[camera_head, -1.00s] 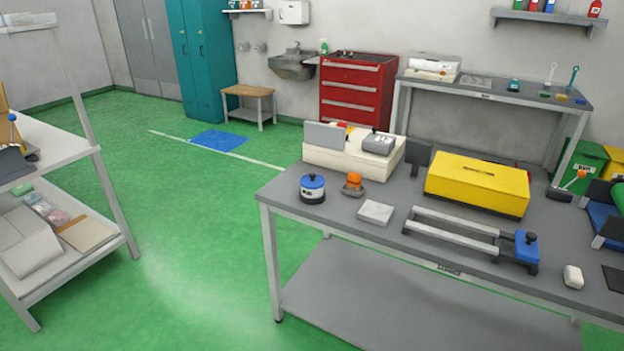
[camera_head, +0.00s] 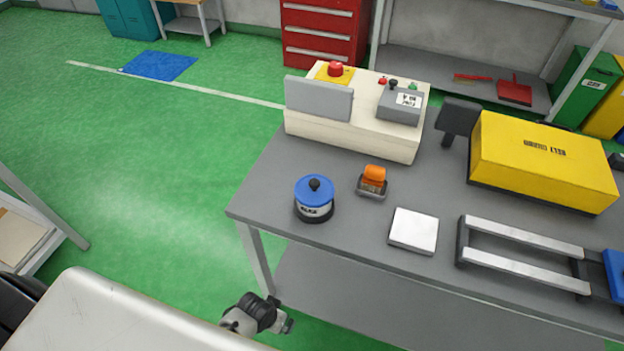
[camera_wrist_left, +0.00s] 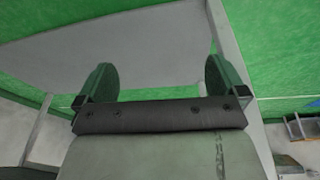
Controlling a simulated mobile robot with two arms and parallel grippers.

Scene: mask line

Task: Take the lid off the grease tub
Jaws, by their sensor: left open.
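The tub does not show there. My right gripper is not in view.
On the workbench (camera_head: 350,228), an orange-handled item (camera_head: 373,181) and a white block (camera_head: 413,230) lie right of the tub. A cream control box (camera_head: 350,135) stands behind it. A yellow case (camera_head: 540,160) and a metal rail frame (camera_head: 525,255) are farther right.

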